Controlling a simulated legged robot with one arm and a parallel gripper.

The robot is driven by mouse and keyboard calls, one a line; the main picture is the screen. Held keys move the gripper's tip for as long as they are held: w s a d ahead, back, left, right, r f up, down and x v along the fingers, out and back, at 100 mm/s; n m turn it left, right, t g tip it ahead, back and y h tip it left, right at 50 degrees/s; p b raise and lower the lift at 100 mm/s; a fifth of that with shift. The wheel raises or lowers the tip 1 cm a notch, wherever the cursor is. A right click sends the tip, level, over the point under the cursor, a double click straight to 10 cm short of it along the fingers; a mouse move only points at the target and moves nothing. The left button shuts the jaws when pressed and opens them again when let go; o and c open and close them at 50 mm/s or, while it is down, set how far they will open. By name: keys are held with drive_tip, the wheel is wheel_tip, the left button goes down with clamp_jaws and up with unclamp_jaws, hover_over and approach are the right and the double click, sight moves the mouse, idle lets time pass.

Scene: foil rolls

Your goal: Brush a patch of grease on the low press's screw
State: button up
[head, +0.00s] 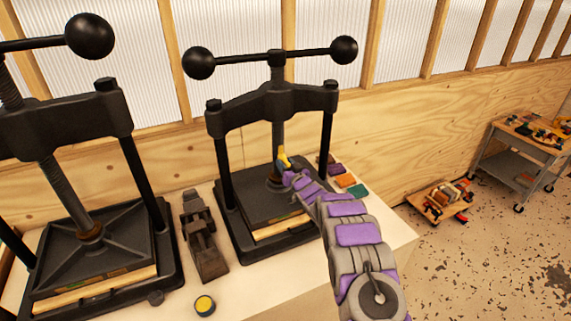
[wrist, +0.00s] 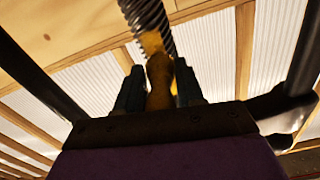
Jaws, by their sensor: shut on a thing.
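My gripper (head: 286,174) is at the right-hand press (head: 268,190), in front of the foot of its dark upright screw (head: 278,135). In the wrist view my gripper (wrist: 160,90) is shut on the brush (wrist: 159,82) by its wooden handle. The brush's yellow end (head: 284,159) points up beside the screw. In the wrist view this end overlaps the threaded screw (wrist: 146,15); I cannot tell whether they touch. No grease patch can be made out on the screw. A small round tin (head: 204,305) with yellow contents stands at the bench's front.
A second press (head: 95,255) stands at the left. A dark clamp-like tool (head: 202,238) sits between the presses. Small coloured blocks (head: 345,180) lie right of the right-hand press. A cart (head: 520,155) and a low wooden tray (head: 440,205) stand on the floor at the right.

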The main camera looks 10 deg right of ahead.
drive_tip(key=shift+f+b, duration=0.7)
drive_tip(key=shift+f, duration=2.25)
drive_tip(key=shift+v, duration=3)
drive_tip(key=shift+v, duration=1.5)
drive_tip(key=shift+r, duration=0.1)
